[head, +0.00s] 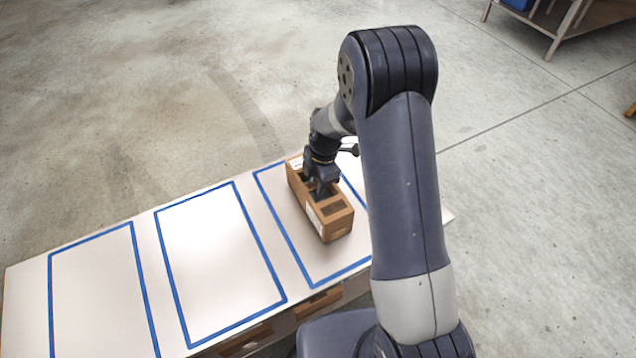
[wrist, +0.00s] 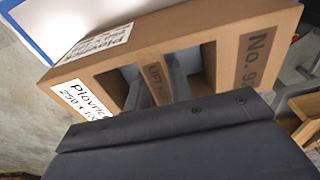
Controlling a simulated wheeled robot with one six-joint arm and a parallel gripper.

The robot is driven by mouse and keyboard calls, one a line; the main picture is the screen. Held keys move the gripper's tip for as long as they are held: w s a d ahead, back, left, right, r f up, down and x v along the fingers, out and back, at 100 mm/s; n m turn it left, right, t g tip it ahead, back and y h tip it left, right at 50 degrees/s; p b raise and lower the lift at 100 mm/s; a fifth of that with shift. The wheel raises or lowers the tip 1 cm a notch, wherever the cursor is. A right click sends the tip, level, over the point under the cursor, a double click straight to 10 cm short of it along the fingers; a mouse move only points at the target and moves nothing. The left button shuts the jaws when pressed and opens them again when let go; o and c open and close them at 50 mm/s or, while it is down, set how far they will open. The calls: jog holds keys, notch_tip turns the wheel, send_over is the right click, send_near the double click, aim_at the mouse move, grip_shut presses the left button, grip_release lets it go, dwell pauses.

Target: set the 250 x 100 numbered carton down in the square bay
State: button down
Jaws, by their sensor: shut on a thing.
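A brown carton (head: 337,225) is in my gripper (head: 320,188), over the right-hand of the blue-outlined bays (head: 325,263). The wrist view shows its white labels, with "250 x 10" partly readable, and "No. 9" on a darker patch of the carton (wrist: 215,40). My gripper (wrist: 158,85) is shut on the middle strip between two openings in its top; the strip reads "LIFT". The carton looks upright, its long side roughly along the bay. I cannot tell whether its underside touches the table. The bay's far right corner is hidden behind my arm.
The pale table (head: 30,275) also carries a middle bay (head: 220,260) and a left bay (head: 100,290), both empty where visible. Brown boxes (head: 318,302) show below the table's near edge. Another table (head: 560,20) stands far off at top right. Open concrete floor surrounds the table.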

jog(key=shift+f+b, duration=0.25)
jog(key=shift+b, duration=0.05)
dwell(0.4)
jog(key=c, duration=1.2)
grip_release()
jog(key=shift+o, duration=0.2)
jog(key=r, duration=0.3)
jog(key=d+r, duration=0.1)
jog(key=r, duration=0.6)
jog(key=shift+w+d+r, duration=0.15)
jog(key=shift+w+r, duration=0.1)
jog(key=shift+r, duration=0.15)
